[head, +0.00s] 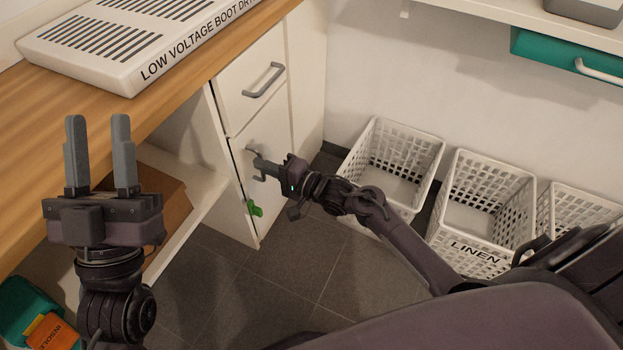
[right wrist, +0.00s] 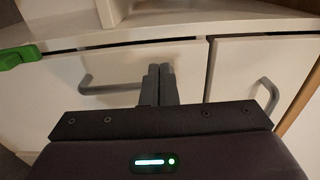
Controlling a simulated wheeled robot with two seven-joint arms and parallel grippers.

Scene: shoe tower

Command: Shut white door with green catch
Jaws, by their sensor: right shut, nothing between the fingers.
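The white door (head: 270,138) is the lower front of the cabinet, under a white drawer front. It looks nearly flush with the cabinet; I cannot tell whether a small gap remains. The green catch (head: 254,209) sits low at its left edge, and also shows at the left of the right wrist view (right wrist: 16,58). My right gripper (head: 256,160) is shut and empty at the door's grey handle (right wrist: 84,86), partly hiding it in the head view. In the wrist view its fingertips (right wrist: 159,69) are beside the handle; contact is unclear. My left gripper (head: 98,118) is open and empty, raised at the left.
The drawer (head: 247,92) above has a grey handle. A white boot dryer (head: 130,45) lies on the wooden counter (head: 75,100). White baskets (head: 470,215) stand along the wall at the right. The tiled floor before the cabinet is clear.

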